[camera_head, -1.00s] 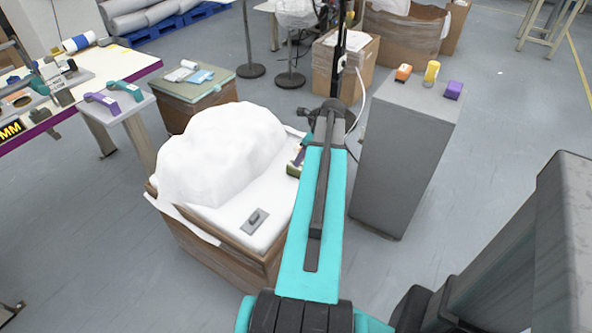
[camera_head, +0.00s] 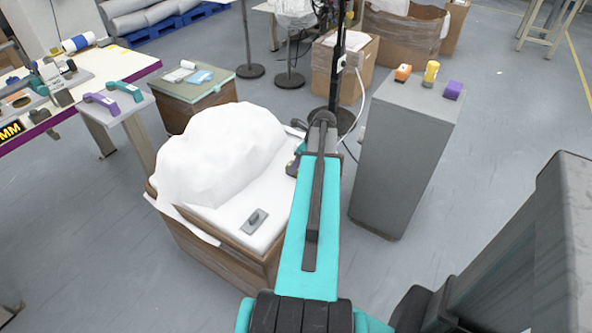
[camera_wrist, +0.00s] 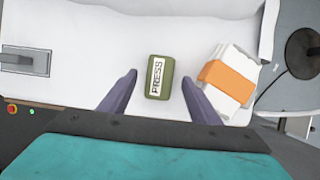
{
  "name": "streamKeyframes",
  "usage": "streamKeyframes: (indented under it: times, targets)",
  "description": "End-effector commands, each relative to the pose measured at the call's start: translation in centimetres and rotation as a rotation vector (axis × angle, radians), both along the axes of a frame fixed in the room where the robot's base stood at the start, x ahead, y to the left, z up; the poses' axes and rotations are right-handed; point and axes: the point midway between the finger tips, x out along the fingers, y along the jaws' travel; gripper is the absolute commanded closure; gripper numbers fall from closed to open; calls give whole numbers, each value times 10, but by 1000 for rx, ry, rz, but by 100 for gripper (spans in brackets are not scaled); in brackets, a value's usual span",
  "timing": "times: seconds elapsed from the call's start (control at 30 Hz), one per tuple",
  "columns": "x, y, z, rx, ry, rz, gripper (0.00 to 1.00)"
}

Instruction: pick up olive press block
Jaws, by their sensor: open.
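The olive press block (camera_wrist: 159,77) is a small green block with a white label reading PRESS. In the wrist view it lies on a white surface, just ahead of my gripper (camera_wrist: 159,90). My gripper is open, with one purple finger on each side and the block centred between the fingertips. The fingers show no contact with it. In the head view my arm hides the block, and only a part of my gripper shows at the right edge of the white-covered box (camera_head: 262,199).
A white stack with an orange band (camera_wrist: 226,78) lies close right of the block. A grey plate with a handle (camera_wrist: 27,61) lies to the left. A large white bundle (camera_head: 215,150) covers the box's back. A grey cabinet (camera_head: 405,165) stands to the right.

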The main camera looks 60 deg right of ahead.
Motion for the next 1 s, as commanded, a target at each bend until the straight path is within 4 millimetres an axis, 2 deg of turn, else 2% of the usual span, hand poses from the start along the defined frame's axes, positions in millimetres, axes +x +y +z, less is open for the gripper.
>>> streamKeyframes:
  times: [0.13, 0.3, 0.9, 1.0]
  targets:
    - [7, 0, -17, 2, 1, 1, 43]
    - [12, 1, -29, 1, 0, 0, 43]
    - [14, 1, -30, 0, 0, 1, 43]
    - [14, 1, -30, 1, 0, 1, 60]
